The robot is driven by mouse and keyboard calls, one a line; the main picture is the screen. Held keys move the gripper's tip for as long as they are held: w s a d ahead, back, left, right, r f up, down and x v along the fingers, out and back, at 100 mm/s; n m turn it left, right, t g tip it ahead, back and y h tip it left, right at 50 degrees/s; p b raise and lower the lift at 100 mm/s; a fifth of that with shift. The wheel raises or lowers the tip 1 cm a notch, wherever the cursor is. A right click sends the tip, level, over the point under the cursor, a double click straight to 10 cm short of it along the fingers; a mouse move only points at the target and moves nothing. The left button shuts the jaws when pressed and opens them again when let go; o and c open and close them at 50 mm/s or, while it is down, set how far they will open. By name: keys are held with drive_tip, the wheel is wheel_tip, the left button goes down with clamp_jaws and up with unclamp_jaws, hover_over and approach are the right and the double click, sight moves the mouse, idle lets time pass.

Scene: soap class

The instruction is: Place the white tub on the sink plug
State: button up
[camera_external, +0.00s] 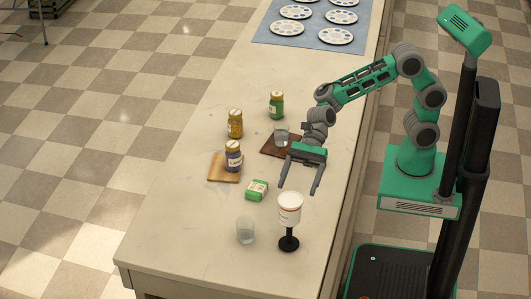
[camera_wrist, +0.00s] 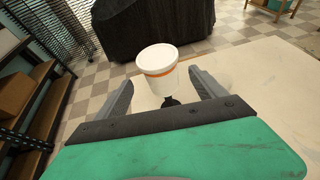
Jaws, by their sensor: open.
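The white tub (camera_external: 290,203), with an orange band, is upright on top of a black stemmed piece with a round base (camera_external: 289,244), which looks like the sink plug. The tub appears to rest on its top. In the wrist view the tub (camera_wrist: 158,66) is between and beyond the fingertips, with part of the black plug (camera_wrist: 170,102) below it. My gripper (camera_external: 299,190) is open and empty, just behind the tub in the external view. Its two fingers (camera_wrist: 160,80) show either side of the tub, apparently not touching it.
A clear glass (camera_external: 245,230) stands left of the plug on the counter (camera_external: 190,245). A green-and-white box (camera_external: 256,190), several jars (camera_external: 235,124), a wooden board (camera_external: 220,170) and a dark board with a glass (camera_external: 281,134) lie farther back. The counter's front left is clear.

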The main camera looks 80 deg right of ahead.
drive_tip(key=s+d+f+n+t+h, duration=0.1)
drive_tip(key=d+n+h, duration=0.3)
drive_tip(key=d, duration=0.8)
drive_tip(key=s+d+f+n+t+h, duration=0.1)
drive_tip(key=d+f+n+h, duration=0.1)
drive_tip(key=d+n+h, duration=0.2)
drive_tip(key=d+f+n+t+h, duration=0.1)
drive_tip(key=d+n, duration=0.7)
drive_tip(key=d, duration=1.2)
drive_tip(key=shift+s+f+n+h, duration=0.2)
drive_tip(key=shift+f+h, duration=0.15)
drive_tip(key=shift+h, duration=0.35)
drive_tip(key=shift+s+f+n+h, duration=0.1)
drive_tip(key=shift+s+f+h, duration=0.2)
drive_tip(key=shift+h, duration=0.4)
drive_tip(key=s+d+f+n+h, duration=0.1)
drive_tip(key=s+d+n, duration=0.1)
drive_tip(key=s+d, duration=0.2)
drive_tip(key=shift+s+d+n+g+h, duration=0.15)
drive_tip(key=shift+d+n+g+h, duration=0.2)
drive_tip(key=shift+d, duration=0.5)
